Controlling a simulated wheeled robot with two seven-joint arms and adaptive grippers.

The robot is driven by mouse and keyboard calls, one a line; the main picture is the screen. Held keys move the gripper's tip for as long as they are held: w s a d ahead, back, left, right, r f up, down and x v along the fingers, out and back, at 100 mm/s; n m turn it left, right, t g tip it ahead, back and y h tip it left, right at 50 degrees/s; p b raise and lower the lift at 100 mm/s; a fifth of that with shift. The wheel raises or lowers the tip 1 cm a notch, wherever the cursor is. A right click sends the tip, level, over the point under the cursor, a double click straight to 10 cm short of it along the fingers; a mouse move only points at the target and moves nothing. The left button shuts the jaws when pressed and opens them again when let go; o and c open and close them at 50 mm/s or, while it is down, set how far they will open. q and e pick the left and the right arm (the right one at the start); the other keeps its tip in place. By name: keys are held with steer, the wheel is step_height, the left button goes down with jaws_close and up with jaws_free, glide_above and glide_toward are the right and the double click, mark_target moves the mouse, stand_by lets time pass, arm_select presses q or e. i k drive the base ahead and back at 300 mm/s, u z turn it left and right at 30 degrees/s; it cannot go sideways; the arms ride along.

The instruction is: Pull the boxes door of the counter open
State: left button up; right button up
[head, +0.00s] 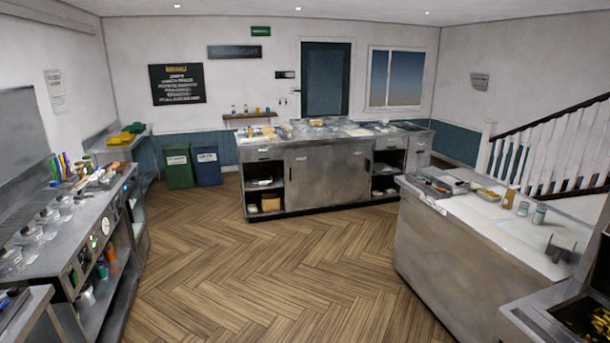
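A steel counter (325,205) stands across the room in the head view. Its front has two flat doors side by side, a left door (309,180) and a right door (350,174); both look shut. Dark upright handles show near the outer edges of the doors. Any label naming the boxes door is too small to read. Open shelf bays with small items lie on either side of the doors, with drawers above them. Neither of my grippers is in view.
Wooden floor (260,265) lies clear up to the counter. A long worktop (75,230) runs along the left, and a white-topped counter (455,250) stands on the right. Green (179,168) and blue (207,168) bins stand left of the counter, and a staircase (550,150) rises at right.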

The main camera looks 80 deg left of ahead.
mark_target(349, 163)
steer(key=u, duration=2.3)
steer(key=i, duration=8.5)
steer(key=z, duration=2)
